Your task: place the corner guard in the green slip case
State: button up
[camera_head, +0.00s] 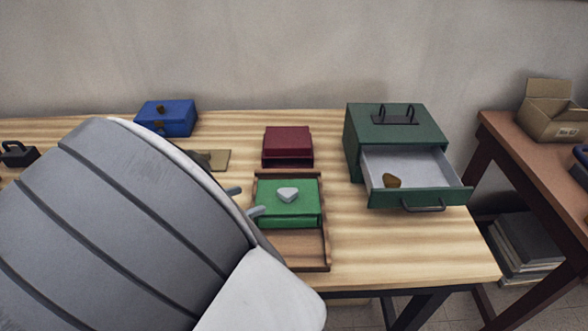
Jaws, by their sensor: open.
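A bright green box (272,209), which looks like the green slip case, lies in a shallow wooden tray (307,254). A small light grey, rounded triangular piece (288,194) rests on its top and may be the corner guard. A small brown piece (391,181) lies in the open drawer of the dark green cabinet; I cannot tell its exact shape. My gripper (245,201) shows only as two grey fingertips, apart and with nothing visible between them, at the left side of the green box. My large grey arm hides the rest of the gripper and the table's left front.
The dark green cabinet (352,146) has its drawer (421,199) pulled out toward the front. A dark red box (288,142) sits behind the tray. A blue box (168,118) and a flat tan piece (213,160) are at back left. Bare table lies right of the tray.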

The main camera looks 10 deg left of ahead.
jog(key=w+d+r+n+g+y, duration=0.1)
jog(key=d+r+g, duration=0.25)
jog(key=d, duration=0.65)
jog(key=w+d+r+g, duration=0.15)
jog(key=d+g, duration=0.25)
jog(key=d, duration=0.6)
jog(key=s+d+r+n+t+y, duration=0.1)
jog(key=s+d+r+n+y, duration=0.4)
jog(key=s+d, duration=0.7)
notch_tip(320, 180, up, 2)
jog(key=shift+d+r+t+y, duration=0.1)
jog(key=shift+d+t+y, duration=0.25)
jog(key=shift+d+y, duration=0.45)
jog(key=shift+d, duration=0.2)
notch_tip(320, 180, up, 9)
jog(key=p, duration=0.9)
jog(key=shift+r, duration=0.15)
